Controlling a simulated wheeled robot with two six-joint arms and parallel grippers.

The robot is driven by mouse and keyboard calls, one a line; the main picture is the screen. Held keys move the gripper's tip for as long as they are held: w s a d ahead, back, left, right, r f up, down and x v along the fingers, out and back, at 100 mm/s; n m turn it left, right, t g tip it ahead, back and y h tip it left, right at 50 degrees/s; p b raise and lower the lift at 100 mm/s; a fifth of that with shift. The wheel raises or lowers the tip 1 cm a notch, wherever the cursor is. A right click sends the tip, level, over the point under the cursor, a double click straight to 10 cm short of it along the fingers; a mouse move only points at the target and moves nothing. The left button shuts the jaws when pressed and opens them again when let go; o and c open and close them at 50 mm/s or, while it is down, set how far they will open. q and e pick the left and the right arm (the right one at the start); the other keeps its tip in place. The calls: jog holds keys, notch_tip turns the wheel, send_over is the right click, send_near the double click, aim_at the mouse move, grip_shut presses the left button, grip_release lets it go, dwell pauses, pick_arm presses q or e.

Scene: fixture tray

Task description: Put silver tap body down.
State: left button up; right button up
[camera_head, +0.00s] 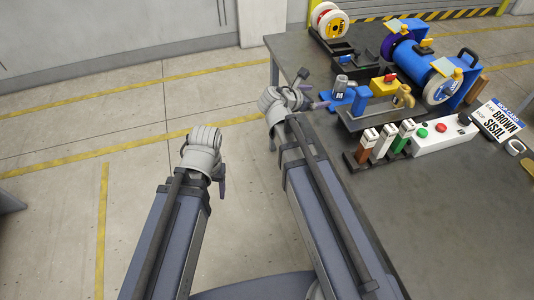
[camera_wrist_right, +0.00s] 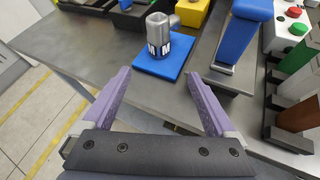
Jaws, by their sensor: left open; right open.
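The silver tap body (camera_head: 341,83) stands upright on a small blue plate (camera_head: 336,101) near the left edge of the table. It also shows in the right wrist view (camera_wrist_right: 158,36), with a short side outlet pointing right and a dark-and-white band low down, on the blue plate (camera_wrist_right: 176,66). My right gripper (camera_head: 314,95) is open and empty, just left of the plate. In the wrist view its purple fingers (camera_wrist_right: 160,76) are apart, with the tap body beyond their tips and not between them. My left gripper (camera_head: 223,178) hangs over the floor, away from the table.
Right of the plate, a dark tray holds a blue upright piece (camera_head: 361,100) and a brass tap (camera_head: 403,96). Brown, white and green blocks (camera_head: 381,142) and a white button box (camera_head: 441,134) stand nearer. Spools (camera_head: 440,87) are behind. The table (camera_head: 440,220) is bare in front.

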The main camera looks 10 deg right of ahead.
jog(key=s+a+f+m+g+y, duration=0.3)
jog(key=s+a+f+m+y, duration=0.2)
jog(key=s+a+m, duration=0.4)
jog(key=s+a+f+m+g+y, duration=0.3)
jog(key=s+a+f+m, duration=0.4)
jog(key=a, duration=0.8)
jog(key=s+m+y, duration=0.1)
jog(key=s+m, duration=0.1)
jog(key=s, duration=0.2)
jog(key=shift+a+m+g+y, duration=0.4)
jog(key=shift+w, duration=0.1)
jog(key=shift+r+p, duration=0.8)
jog(key=shift+p, duration=0.05)
